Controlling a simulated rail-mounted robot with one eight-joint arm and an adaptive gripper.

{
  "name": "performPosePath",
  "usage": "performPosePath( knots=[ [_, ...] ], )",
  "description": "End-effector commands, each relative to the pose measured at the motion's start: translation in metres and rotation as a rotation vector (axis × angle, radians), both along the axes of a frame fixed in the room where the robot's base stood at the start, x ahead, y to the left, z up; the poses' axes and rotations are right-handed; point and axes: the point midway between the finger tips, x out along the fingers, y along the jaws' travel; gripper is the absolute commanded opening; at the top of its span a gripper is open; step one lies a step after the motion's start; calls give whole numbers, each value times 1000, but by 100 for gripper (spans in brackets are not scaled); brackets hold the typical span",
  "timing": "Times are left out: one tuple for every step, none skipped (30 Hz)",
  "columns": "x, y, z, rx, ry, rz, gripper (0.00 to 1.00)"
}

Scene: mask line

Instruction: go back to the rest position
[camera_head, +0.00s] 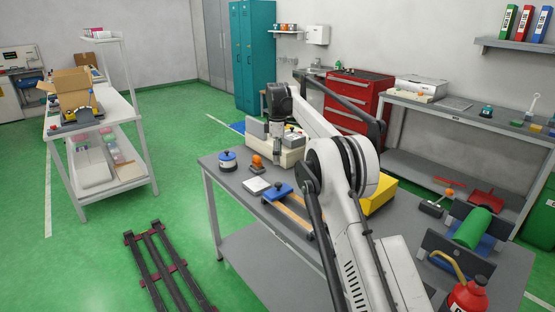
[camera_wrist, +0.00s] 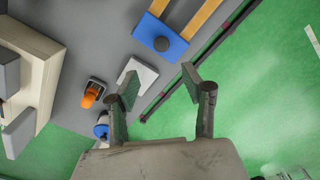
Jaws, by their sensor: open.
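My gripper (camera_head: 277,157) hangs pointing down over the far end of the grey workbench (camera_head: 232,180), in front of a light box-shaped fixture (camera_head: 292,157). In the wrist view my gripper (camera_wrist: 160,85) has its two fingers spread wide apart. Nothing is held between them; bench edge, rail and green floor show in the gap. My white arm reaches from the lower right across the bench in the head view and hides part of its top.
Near my gripper on the bench are a blue-and-white round item (camera_head: 228,161), an orange-topped item (camera_head: 257,162), a white plate (camera_head: 256,184) and a blue block (camera_head: 278,192). A yellow box (camera_head: 381,194) and red bottle (camera_head: 467,297) stand nearer. Open floor (camera_head: 185,215) lies left.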

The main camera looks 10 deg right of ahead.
Motion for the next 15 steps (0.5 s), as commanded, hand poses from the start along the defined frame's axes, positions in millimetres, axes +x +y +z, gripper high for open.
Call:
performPosePath(
  knots=[
    [0,0,0,0,0,0,44],
    [0,0,0,0,0,0,44],
    [0,0,0,0,0,0,44],
    [0,0,0,0,0,0,44],
    [0,0,0,0,0,-1,44],
    [-1,0,2,0,-1,-3,44],
    [-1,0,3,0,-3,-6,44],
    [-3,0,6,1,-5,-12,44],
    [-5,-1,11,0,-9,-21,44],
    [-7,-1,16,0,-14,-30,44],
    [-9,-1,21,1,-19,-41,44],
    [-13,-1,30,2,-27,-59,44],
    [-17,-2,37,3,-35,-72,44],
    [-20,-2,44,3,-42,-89,44],
    [-26,-2,53,4,-52,-110,44]
  ],
)
